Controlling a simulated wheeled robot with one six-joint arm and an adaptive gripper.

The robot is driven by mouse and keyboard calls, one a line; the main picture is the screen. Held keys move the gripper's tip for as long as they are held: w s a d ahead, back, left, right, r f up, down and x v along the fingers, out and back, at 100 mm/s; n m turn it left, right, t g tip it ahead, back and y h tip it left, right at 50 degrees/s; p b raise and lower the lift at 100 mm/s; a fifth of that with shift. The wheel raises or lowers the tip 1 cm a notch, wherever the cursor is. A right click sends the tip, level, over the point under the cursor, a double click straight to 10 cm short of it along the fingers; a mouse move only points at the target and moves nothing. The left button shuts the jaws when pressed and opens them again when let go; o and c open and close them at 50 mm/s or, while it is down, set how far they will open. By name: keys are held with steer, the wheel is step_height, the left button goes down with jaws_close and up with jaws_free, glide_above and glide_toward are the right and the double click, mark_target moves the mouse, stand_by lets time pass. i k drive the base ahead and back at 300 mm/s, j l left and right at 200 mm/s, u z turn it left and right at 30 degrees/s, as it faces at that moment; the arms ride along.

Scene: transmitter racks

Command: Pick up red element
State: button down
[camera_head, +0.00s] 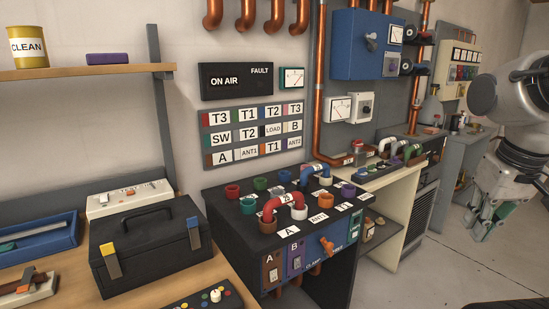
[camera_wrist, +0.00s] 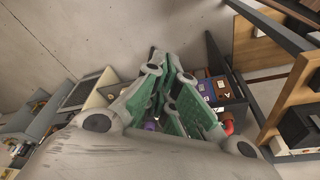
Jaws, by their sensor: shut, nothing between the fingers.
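A red U-shaped element (camera_head: 286,199) with a small white label stands on the black patch panel (camera_head: 228,215), its ends at a brown and a white socket. My gripper (camera_head: 484,225) hangs at the right of the head view, well apart from the panel. It is shut and empty; its green-padded fingers (camera_wrist: 165,88) fill the middle of the wrist view.
A black toolbox (camera_head: 150,250) and blue tray (camera_head: 40,240) are on the wooden bench at left. A second panel (camera_head: 372,178) with white and green curved pieces stands behind, below copper pipes (camera_head: 318,80). Open floor (camera_head: 450,270) lies at lower right.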

mark_target(358, 143)
steer(key=i+l+u, duration=0.1)
steer(key=i+l, duration=0.4)
steer(key=l, duration=0.2)
steer(key=i+l+u, duration=0.15)
steer(key=i+l, duration=0.35)
steer(key=l, duration=0.2)
steer(key=i+l+u, duration=0.15)
steer(key=l, duration=0.25)
steer(key=i+l, duration=0.3)
steer(key=i+l+u, duration=0.15)
steer(key=l, duration=0.35)
steer(key=i, duration=0.05)
